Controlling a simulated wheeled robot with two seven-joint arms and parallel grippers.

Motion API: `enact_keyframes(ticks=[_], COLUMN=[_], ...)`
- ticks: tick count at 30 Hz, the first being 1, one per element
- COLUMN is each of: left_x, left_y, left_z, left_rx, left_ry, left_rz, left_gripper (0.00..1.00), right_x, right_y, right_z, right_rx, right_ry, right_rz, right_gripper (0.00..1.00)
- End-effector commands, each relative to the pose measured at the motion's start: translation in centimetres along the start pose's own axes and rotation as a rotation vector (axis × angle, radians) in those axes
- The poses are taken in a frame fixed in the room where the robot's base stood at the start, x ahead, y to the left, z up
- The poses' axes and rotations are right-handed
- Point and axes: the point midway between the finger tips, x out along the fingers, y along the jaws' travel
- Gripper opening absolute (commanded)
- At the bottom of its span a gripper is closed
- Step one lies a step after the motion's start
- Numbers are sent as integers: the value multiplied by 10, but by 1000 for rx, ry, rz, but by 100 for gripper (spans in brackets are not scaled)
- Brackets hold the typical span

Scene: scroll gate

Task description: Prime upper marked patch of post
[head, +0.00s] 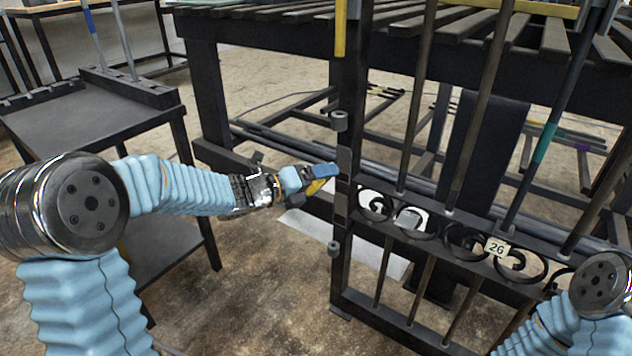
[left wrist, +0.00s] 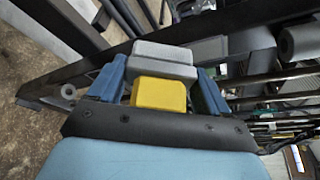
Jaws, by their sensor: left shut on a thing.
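The dark gate post (head: 347,105) stands upright in the middle of the head view. A slightly lighter grey patch (head: 344,160) is on it between the two hinge knuckles, with another grey patch (head: 341,203) below. My left gripper (head: 322,176) is level with the upper patch, just left of the post. Its blue fingers are shut on a yellow and grey applicator block (left wrist: 160,94), whose grey end points away from the palm. Whether the block touches the post cannot be told. My right gripper is outside the view; only part of my right arm shows.
The gate's scrollwork rail (head: 450,238) with a number 26 tag (head: 497,247) extends right of the post. A dark slatted table (head: 270,30) stands behind. A dark cart (head: 80,110) is at the left. A pale sheet (head: 345,250) lies on the floor.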

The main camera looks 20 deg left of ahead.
Motion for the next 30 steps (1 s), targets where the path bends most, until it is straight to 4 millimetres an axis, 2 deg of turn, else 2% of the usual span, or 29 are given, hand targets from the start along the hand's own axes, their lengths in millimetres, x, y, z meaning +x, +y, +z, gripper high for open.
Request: enact_keyframes(ticks=[17, 30], left_x=[9, 18], left_y=[0, -16], left_z=[4, -22], left_rx=[1, 2], left_ry=[0, 0], left_rz=[0, -2], left_gripper=[54, 54], right_x=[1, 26], right_y=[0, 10], right_z=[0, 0], right_rx=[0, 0], right_ry=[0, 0], right_rz=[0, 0], right_gripper=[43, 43])
